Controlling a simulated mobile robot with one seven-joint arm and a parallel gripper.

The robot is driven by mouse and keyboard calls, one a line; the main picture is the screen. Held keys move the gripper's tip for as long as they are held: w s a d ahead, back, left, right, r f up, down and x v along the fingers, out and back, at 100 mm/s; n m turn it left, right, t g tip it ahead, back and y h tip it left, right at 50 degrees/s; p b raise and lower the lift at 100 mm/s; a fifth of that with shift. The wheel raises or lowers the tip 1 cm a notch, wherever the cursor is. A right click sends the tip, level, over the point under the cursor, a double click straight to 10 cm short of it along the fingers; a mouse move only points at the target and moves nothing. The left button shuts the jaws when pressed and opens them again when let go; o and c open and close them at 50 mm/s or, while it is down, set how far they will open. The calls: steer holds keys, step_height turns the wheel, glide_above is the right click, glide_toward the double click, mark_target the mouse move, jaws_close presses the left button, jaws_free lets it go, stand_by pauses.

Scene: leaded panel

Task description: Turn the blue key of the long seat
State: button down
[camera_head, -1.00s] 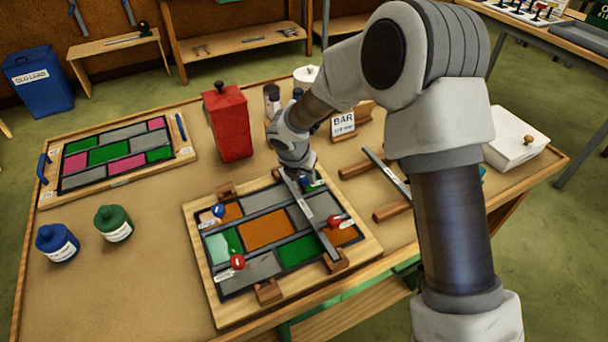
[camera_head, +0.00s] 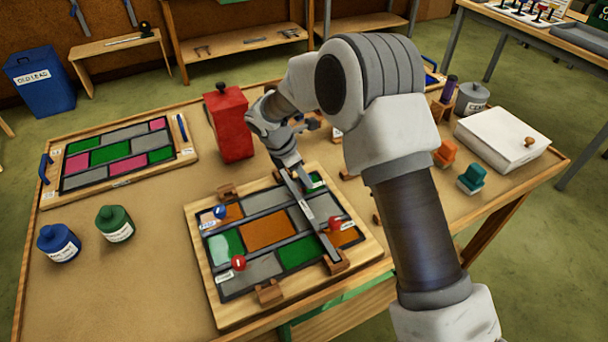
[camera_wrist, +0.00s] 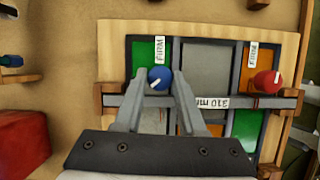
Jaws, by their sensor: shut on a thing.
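The long bar (camera_head: 318,228), marked 310 mm in the wrist view (camera_wrist: 245,102), lies across the leaded panel between wooden blocks. The blue key (camera_wrist: 158,78) stands beside the bar's left part in the wrist view, under a FIRM label. Its white line runs diagonally. My gripper (camera_wrist: 159,76) is shut on this blue key, with one finger on each side of its round head. In the head view my gripper (camera_head: 296,176) is at the panel's far edge and hides this key. A red key (camera_wrist: 265,80) stands near the bar's other end.
Another blue key (camera_head: 220,211) and another red key (camera_head: 238,262) stand on the panel's left side. A red container (camera_head: 228,125) stands behind the panel, left of my arm. A second panel (camera_head: 115,152) and two bottles (camera_head: 113,224) are at the left.

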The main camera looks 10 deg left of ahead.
steer(key=m+g, duration=0.1)
steer(key=m, duration=0.2)
steer(key=shift+w+a+m, duration=0.1)
steer(key=shift+m, duration=0.3)
steer(key=m+g, duration=0.1)
steer(key=m, duration=0.2)
steer(key=shift+w+m+g+h+p, duration=0.1)
steer(key=shift+m+g+h+p, duration=0.2)
steer(key=shift+g, duration=0.1)
steer(key=m+g, duration=0.1)
steer(key=m, duration=0.2)
steer(key=m+g, duration=0.1)
steer(key=m, duration=0.2)
steer(key=shift+w, duration=0.15)
steer(key=m+y, duration=0.1)
steer(key=m, duration=0.1)
steer(key=m+g+y, duration=0.1)
steer(key=m, duration=0.2)
steer(key=m+g+y, duration=0.1)
steer(key=m, duration=0.1)
steer(key=shift+w+d+m, duration=0.1)
steer(key=shift+d+m, duration=0.2)
steer(key=m+y, duration=0.1)
steer(key=m, duration=0.2)
steer(key=m+y, duration=0.1)
steer(key=m, duration=0.2)
steer(key=shift+d+m, duration=0.15)
steer(key=shift+m, duration=0.15)
steer(key=shift+y, duration=0.3)
